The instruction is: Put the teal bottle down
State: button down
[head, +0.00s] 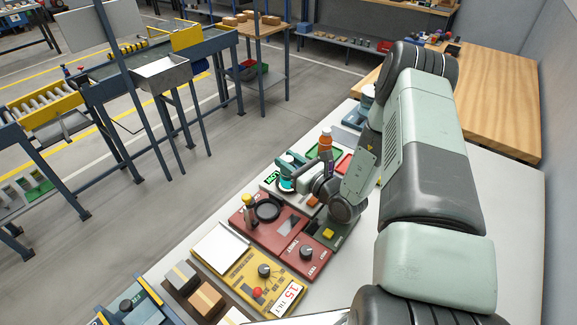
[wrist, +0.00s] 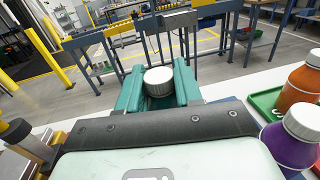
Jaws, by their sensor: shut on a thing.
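The teal bottle (head: 286,184) is between the fingers of my gripper (head: 289,170), above or on a device with a small green display (head: 272,179). I cannot tell whether its base touches anything. In the wrist view its ribbed white cap (wrist: 158,80) shows upright between the two green fingers of my gripper (wrist: 158,92), which are shut on it. The bottle's body is hidden there below the cap.
An orange bottle (head: 325,141) and a purple bottle (wrist: 291,142) stand close on the right. A green tray (wrist: 266,100) and a red tray (head: 345,164) are near them. A red panel (head: 263,229) and a yellow tilt device (head: 244,259) crowd the white table's front.

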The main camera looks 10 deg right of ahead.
jog(key=d+r+m+t+h, duration=0.1)
jog(key=d+r+m+h, duration=0.15)
jog(key=r, duration=1.55)
jog(key=d+r+m+t+h, duration=0.1)
jog(key=d+r+h, duration=0.2)
jog(key=r, duration=1.4)
jog(key=w+d+f, duration=0.3)
jog(key=d+f, duration=0.3)
jog(key=f, duration=0.1)
jog(key=w+d+f, duration=0.4)
jog(key=d+f, duration=0.2)
jog(key=f, duration=0.1)
jog(key=shift+m+t+h, duration=0.35)
jog(key=shift+m+t, duration=0.05)
jog(key=shift+m, duration=0.05)
jog(key=shift+s+d+f, duration=0.1)
jog(key=shift+d+f, duration=0.9)
jog(key=shift+f, duration=2.9)
jog(key=shift+s+d+f, duration=0.1)
jog(key=shift+d+f, duration=0.85)
jog(key=shift+f, duration=2.95)
jog(key=shift+s+d+f, duration=0.1)
jog(key=shift+d+f, duration=0.9)
jog(key=shift+f, duration=2.9)
jog(key=shift+f, duration=0.1)
